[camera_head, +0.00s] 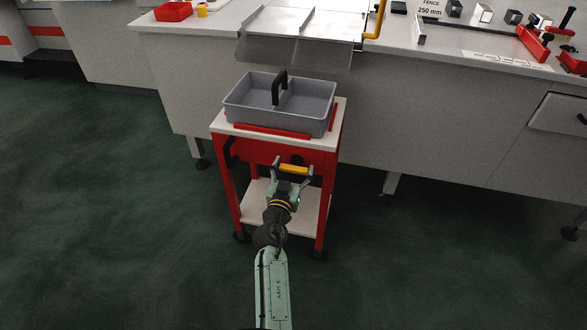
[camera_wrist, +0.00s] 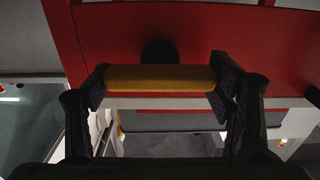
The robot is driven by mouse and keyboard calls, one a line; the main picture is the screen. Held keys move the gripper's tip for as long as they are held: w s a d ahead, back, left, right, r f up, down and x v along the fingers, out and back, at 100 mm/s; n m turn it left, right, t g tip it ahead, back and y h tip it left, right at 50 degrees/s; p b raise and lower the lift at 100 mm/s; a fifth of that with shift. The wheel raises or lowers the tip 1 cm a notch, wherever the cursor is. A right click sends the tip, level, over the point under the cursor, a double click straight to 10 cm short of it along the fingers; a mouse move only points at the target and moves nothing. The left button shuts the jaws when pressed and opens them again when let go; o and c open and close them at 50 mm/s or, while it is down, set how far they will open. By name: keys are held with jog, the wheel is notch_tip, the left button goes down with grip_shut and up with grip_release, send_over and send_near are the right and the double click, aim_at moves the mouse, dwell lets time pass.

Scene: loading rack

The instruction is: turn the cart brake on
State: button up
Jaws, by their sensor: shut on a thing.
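The red cart (camera_head: 283,152) with a white top stands in front of the workbench. A yellow brake handle (camera_head: 293,169) sits on its front face, below the top. It also shows in the wrist view as a yellow bar (camera_wrist: 160,78) in front of a dark round mount (camera_wrist: 160,51) on the red panel (camera_wrist: 220,32). My gripper (camera_head: 293,172) is at the cart's front, its two fingers at either end of the yellow bar. In the wrist view my gripper (camera_wrist: 160,82) is shut on the bar across its length.
A grey divided tote (camera_head: 308,104) with a black handle rests on the cart's top. The cart has a white lower shelf (camera_head: 258,205) and dark casters. The workbench (camera_head: 420,120) stands behind, with a sloped metal tray (camera_head: 300,48) at its edge. Green floor is clear on both sides.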

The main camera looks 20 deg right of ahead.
jog(key=c, duration=0.5)
jog(key=shift+o, duration=0.2)
jog(key=shift+n, duration=0.4)
jog(key=n+b, duration=0.1)
jog(key=n, duration=0.2)
jog(key=shift+a, duration=0.1)
jog(key=n, duration=0.4)
jog(key=shift+w+a, duration=0.1)
jog(key=n, duration=0.5)
jog(key=shift+f+n+p, duration=0.1)
jog(key=shift+n+p, duration=0.2)
jog(key=shift+n, duration=0.1)
jog(key=n+p, duration=0.1)
jog(key=n, duration=0.3)
jog(key=shift+f, duration=0.1)
jog(key=shift+n, duration=0.3)
